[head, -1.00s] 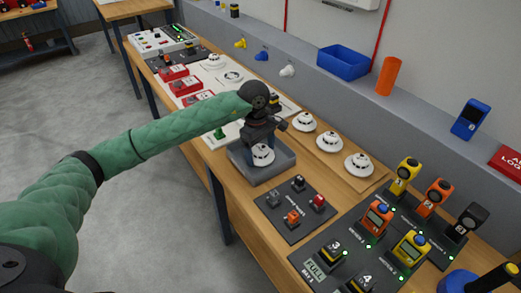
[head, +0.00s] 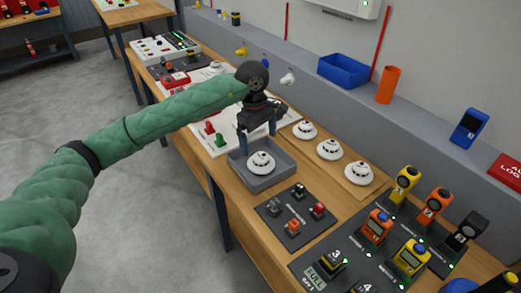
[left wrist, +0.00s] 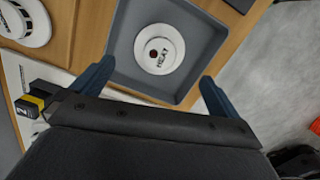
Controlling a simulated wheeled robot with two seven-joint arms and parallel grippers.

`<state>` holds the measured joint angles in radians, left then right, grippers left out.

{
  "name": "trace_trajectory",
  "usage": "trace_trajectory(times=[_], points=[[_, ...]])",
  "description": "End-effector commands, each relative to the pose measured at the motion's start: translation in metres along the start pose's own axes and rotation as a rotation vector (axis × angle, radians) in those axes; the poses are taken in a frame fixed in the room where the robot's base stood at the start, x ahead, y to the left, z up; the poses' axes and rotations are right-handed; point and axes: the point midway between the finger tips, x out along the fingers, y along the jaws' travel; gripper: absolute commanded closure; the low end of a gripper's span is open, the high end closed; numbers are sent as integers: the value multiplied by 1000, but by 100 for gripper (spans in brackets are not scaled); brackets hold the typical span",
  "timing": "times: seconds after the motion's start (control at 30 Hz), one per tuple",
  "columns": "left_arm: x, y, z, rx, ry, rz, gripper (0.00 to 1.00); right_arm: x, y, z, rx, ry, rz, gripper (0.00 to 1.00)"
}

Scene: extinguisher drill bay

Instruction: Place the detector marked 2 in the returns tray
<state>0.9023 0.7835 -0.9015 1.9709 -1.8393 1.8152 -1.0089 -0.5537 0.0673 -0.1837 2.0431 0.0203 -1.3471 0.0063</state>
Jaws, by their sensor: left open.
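A white round detector (head: 261,161) sits in the grey tray (head: 286,169) on the wooden bench. In the left wrist view the detector (left wrist: 159,51) lies inside the tray (left wrist: 122,50), with small lettering on its cap; I cannot make out a 2. My left gripper (head: 257,136) is open and empty above the tray, its fingers apart and clear of the detector. The fingers also show in the left wrist view (left wrist: 156,75). My right gripper is not in view.
Several more white detectors (head: 329,149) stand on a board right of the tray. A dark panel with small blocks (head: 294,213) lies in front, and a charging panel with yellow and orange gas meters (head: 377,226) beyond. A blue bin (head: 344,70) stands on the ledge.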

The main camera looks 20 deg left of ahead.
Motion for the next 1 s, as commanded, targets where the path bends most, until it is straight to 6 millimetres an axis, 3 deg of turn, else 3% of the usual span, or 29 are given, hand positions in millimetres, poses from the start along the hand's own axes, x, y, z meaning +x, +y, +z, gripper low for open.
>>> trace_trajectory(times=[0.1,0.3,1.0], points=[[-21,0,0,-1,1,2,0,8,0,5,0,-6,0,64],[-39,0,0,-1,0,1,0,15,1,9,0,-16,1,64],[-43,0,0,-1,0,-1,0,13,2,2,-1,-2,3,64]])
